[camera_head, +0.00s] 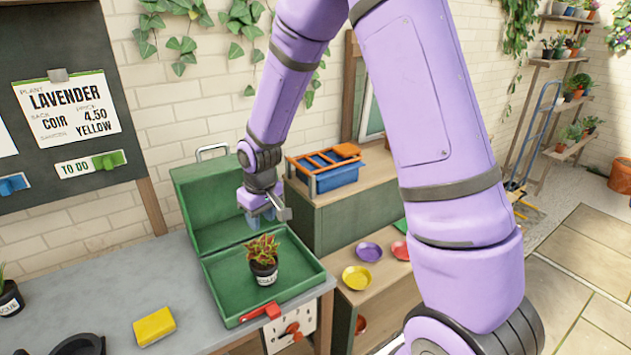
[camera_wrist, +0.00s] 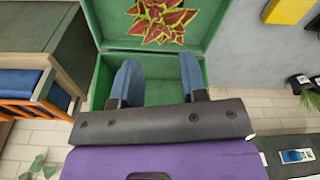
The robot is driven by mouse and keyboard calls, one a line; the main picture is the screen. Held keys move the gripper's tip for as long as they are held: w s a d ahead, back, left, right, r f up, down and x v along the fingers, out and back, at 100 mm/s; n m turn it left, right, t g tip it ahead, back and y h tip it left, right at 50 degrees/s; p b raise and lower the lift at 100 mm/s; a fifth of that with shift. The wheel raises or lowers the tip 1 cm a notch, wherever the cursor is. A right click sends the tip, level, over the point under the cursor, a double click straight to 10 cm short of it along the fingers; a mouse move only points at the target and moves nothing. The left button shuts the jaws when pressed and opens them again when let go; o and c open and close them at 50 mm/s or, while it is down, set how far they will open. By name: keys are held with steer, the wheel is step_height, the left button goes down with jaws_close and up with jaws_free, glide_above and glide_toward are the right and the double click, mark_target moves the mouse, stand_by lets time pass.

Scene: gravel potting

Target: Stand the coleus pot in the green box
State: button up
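The coleus (camera_head: 263,262), a plant with red and yellow-green leaves in a small dark pot with a white label, stands upright inside the green box (camera_head: 221,305). The box is open, with its lid raised at the back. In the wrist view the coleus leaves (camera_wrist: 160,20) show at the top, beyond my fingertips, and the box (camera_wrist: 107,75) surrounds them; the pot is hidden there. My gripper (camera_head: 267,215) is above the back part of the box, apart from the plant. In the wrist view its two blue fingers (camera_wrist: 158,78) are spread with nothing between them.
A yellow sponge-like block (camera_head: 154,326) lies on the grey bench left of the box. A red-handled tool (camera_head: 262,312) is at the box's front edge. A blue and orange crate (camera_head: 325,169) stands on the cabinet behind. Coloured saucers (camera_head: 357,277) sit on a lower shelf to the right.

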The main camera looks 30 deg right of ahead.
steer(key=s+d+r+m+t, duration=0.1)
steer(key=s+d+r, duration=0.1)
steer(key=s+r, duration=0.5)
steer(key=s+d+r+t, duration=0.1)
steer(key=s+d+r, duration=0.15)
steer(key=r, duration=0.85)
steer(key=s+d+r+m+t, duration=0.1)
steer(key=s+r, duration=0.3)
steer(key=s, duration=0.5)
steer(key=s+d+r+m, duration=0.1)
steer(key=s+r, duration=0.4)
steer(key=s, duration=0.4)
steer(key=shift+s+t, duration=0.4)
steer(key=shift+o, duration=0.3)
